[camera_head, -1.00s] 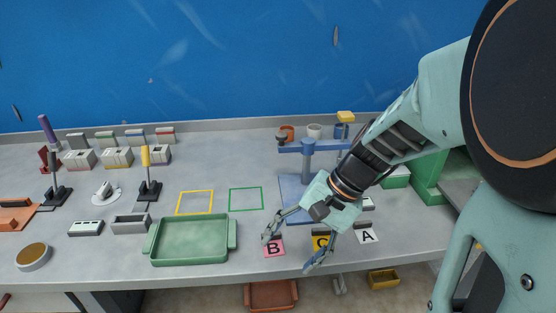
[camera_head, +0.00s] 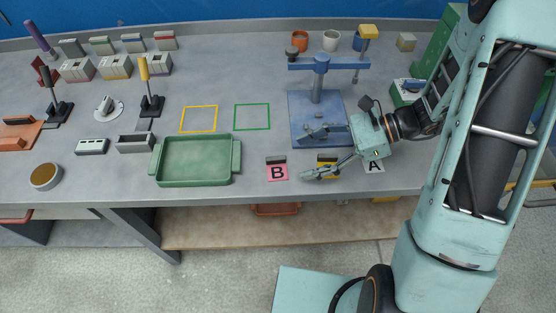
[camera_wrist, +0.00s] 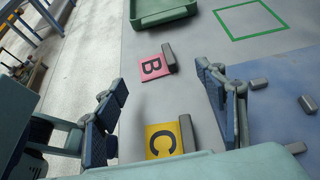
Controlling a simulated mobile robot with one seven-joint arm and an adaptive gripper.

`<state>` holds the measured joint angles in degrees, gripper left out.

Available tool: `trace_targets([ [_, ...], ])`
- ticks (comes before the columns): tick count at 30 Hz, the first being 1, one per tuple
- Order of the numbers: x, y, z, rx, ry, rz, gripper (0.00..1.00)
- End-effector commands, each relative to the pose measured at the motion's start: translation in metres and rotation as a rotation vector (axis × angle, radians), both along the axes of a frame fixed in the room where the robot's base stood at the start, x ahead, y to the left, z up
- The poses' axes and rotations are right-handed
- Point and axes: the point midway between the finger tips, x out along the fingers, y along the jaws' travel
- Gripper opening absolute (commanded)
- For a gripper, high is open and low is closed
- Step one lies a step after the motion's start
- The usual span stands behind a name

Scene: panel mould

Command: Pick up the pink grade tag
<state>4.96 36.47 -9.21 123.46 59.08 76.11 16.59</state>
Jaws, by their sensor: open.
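The pink grade tag (camera_head: 277,172), marked B with a dark grey block at its back edge, lies flat on the bench right of the green tray. It also shows in the wrist view (camera_wrist: 153,67), ahead of my fingers. My gripper (camera_head: 312,153) is open and empty, to the right of the pink tag and apart from it. In the wrist view its two fingers (camera_wrist: 163,98) stand wide apart. A yellow tag marked C (camera_wrist: 161,142) lies between them, nearer to my palm; my gripper partly hides it in the head view (camera_head: 327,160).
The white tag A (camera_head: 374,167) lies beneath my wrist. A blue stand (camera_head: 299,104) with a post and crossbar rises behind my gripper. The green tray (camera_head: 195,181) is left of the pink tag. Green and yellow outlined squares mark clear bench behind.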

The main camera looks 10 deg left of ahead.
Motion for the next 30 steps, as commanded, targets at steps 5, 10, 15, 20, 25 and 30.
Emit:
trace_targets([
  [5,-0.004,0.012,-0.007,-0.002,-0.001,0.001,0.65],
  [10,-0.014,0.031,-0.012,-0.002,0.001,0.005,0.65],
  [15,-0.020,0.052,-0.022,-0.002,-0.001,0.004,0.65],
  [20,-0.022,0.058,-0.025,-0.002,-0.003,0.002,0.65],
  [25,-0.021,0.057,-0.025,-0.002,-0.003,0.001,0.64],
  [30,-0.021,0.057,-0.025,-0.002,-0.003,0.001,0.45],
])
